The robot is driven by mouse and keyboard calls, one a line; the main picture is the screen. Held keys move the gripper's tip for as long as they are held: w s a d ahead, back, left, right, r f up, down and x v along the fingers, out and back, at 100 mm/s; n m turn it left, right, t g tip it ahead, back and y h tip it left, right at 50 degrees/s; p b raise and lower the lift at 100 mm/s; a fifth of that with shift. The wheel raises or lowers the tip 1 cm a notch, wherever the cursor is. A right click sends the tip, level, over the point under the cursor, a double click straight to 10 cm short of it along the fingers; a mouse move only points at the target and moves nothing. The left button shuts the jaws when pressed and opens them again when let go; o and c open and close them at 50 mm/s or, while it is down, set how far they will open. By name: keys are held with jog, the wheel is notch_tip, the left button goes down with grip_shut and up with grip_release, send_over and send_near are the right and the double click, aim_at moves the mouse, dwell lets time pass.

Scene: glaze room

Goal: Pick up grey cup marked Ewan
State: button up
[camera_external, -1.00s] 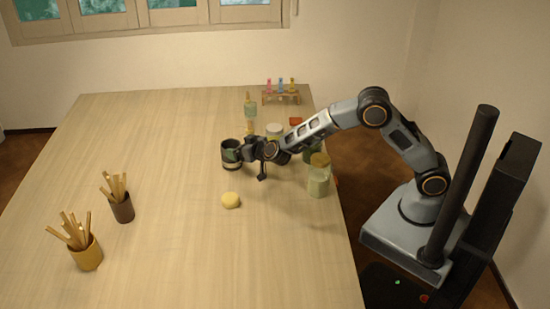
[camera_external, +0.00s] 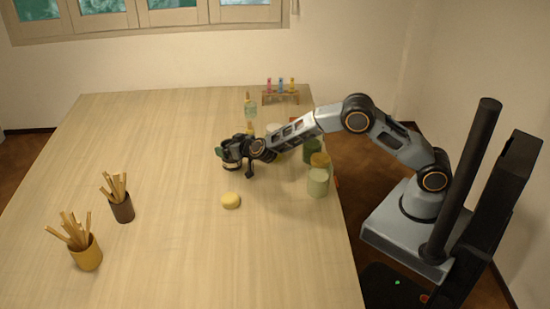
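A dark grey cup (camera_external: 231,166) stands on the table, mostly hidden behind my gripper; only part of its side and its lower edge show. No name can be read on it from here. My gripper (camera_external: 231,159) is at the cup, low over the table, with its dark fingers reaching around the cup's sides. I cannot tell whether the fingers press on the cup or stand a little apart from it.
A yellow sponge-like lump (camera_external: 231,201) lies just in front. A clear bottle (camera_external: 250,106) and a rack of small vials (camera_external: 281,97) stand behind. Jars (camera_external: 318,181) stand to the right under my arm. Two pots of sticks (camera_external: 122,209) (camera_external: 87,255) stand left; the table's left middle is clear.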

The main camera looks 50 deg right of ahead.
jog(key=c, duration=1.2)
